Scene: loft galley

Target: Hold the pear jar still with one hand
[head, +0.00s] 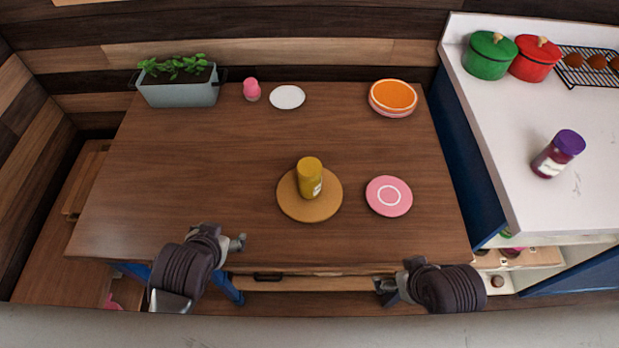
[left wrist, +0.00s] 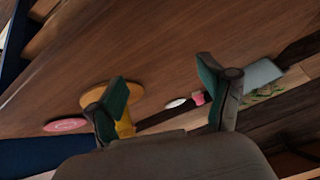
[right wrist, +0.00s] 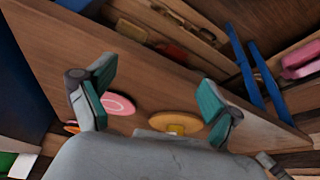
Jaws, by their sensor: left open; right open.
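The pear jar, taken to be the yellow jar (head: 310,178) with a darker yellow lid and a pale label, stands upright on a round wooden board (head: 290,207) on the table. My left gripper (head: 238,243) is open and empty over the table's front left, apart from the jar. In the left wrist view a finger partly hides the jar (left wrist: 126,128). My right gripper (head: 385,286) is open and empty at the table's front edge, apart from the jar. In the right wrist view the jar (right wrist: 176,129) shows only in part beyond the gripper body.
A pink plate (head: 389,196) lies right of the board. Along the back are a planter (head: 182,94), a pink shaker (head: 251,90), a white plate (head: 287,97) and an orange bowl (head: 393,97). A purple-lidded jar (head: 558,154) stands on the right counter. The table's left middle is clear.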

